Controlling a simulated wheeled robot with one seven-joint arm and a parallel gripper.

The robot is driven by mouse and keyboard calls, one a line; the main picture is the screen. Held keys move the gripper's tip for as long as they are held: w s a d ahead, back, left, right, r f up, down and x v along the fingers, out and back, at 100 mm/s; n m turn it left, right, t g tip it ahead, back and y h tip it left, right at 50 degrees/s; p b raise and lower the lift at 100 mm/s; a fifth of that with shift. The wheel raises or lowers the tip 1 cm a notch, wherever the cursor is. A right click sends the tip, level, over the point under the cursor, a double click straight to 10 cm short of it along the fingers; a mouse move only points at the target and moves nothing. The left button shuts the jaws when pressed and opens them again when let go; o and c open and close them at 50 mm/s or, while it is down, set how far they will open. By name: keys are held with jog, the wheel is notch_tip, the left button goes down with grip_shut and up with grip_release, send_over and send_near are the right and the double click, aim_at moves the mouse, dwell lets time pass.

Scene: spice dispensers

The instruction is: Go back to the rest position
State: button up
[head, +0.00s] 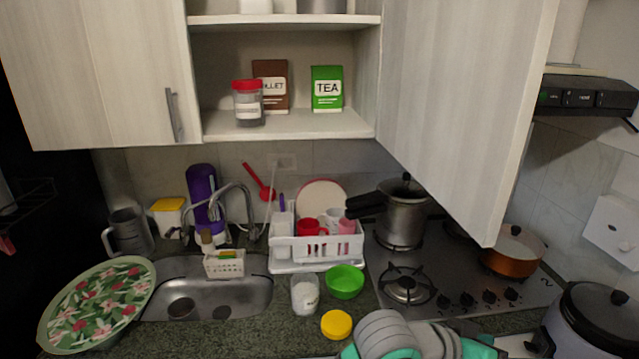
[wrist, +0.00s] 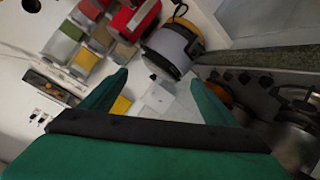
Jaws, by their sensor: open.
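My gripper (wrist: 157,92) shows in the wrist view with its two green fingers spread wide and nothing between them. Beyond the fingers are a wall socket plate and the stove side of the kitchen, seen tilted. In the head view, grey and teal parts of my arm show at the bottom edge, right of the yellow lid (head: 337,324); the fingertips cannot be made out there. An open clear jar with white contents (head: 305,295) stands on the counter. A red-lidded jar (head: 248,104) stands on the cabinet shelf.
The open right cabinet door (head: 460,100) hangs over the stove (head: 455,285). A pressure cooker (head: 404,218) and an orange pot (head: 514,250) stand on the stove. A green bowl (head: 345,282) and a white dish rack (head: 316,254) are by the sink (head: 210,290).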

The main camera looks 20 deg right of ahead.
jog(key=w+a+n+t+h, duration=0.5)
jog(key=w+n+t, duration=0.4)
jog(key=w+t, duration=0.1)
jog(key=w+a+f+n+t+y, duration=0.1)
jog(key=a+f+n+t+y, duration=0.75)
jog(key=a+f, duration=0.6)
jog(key=s+a+f+y, duration=0.7)
jog(key=s+a+f, duration=0.35)
jog(key=a, duration=0.25)
jog(key=s+a+f+m+y, duration=0.1)
jog(key=s+a+m, duration=0.1)
jog(key=s+a, duration=0.2)
jog(key=s+a+f+m+g+y, duration=0.1)
jog(key=s+a, duration=0.4)
jog(key=s, duration=0.5)
jog(key=shift+s+a+m+y, duration=0.2)
jog(key=shift+m+y, duration=0.15)
jog(key=shift+m, duration=0.3)
